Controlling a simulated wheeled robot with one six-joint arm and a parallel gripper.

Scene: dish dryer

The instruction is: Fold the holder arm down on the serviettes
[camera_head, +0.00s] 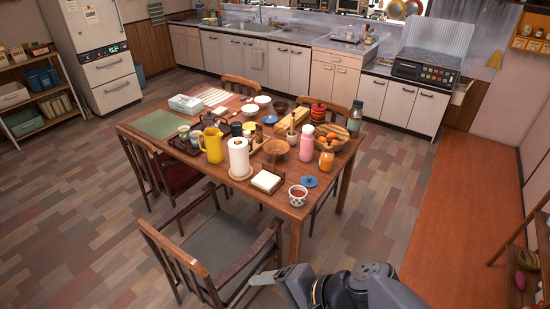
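The serviettes (267,180) look like a white square stack lying flat in a small wooden holder (267,189) near the front edge of the dining table. The holder's arm is too small to make out, so I cannot tell whether it is up or down. A thin pale finger shows, pointing left. Its opening is not clear and I see nothing held in it.
A paper towel roll (239,157) stands just left of the serviettes. A patterned cup (297,196) is to their right, with a blue lid (311,182) beyond it. A chair (218,245) stands before the table; orange floor at right is clear.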

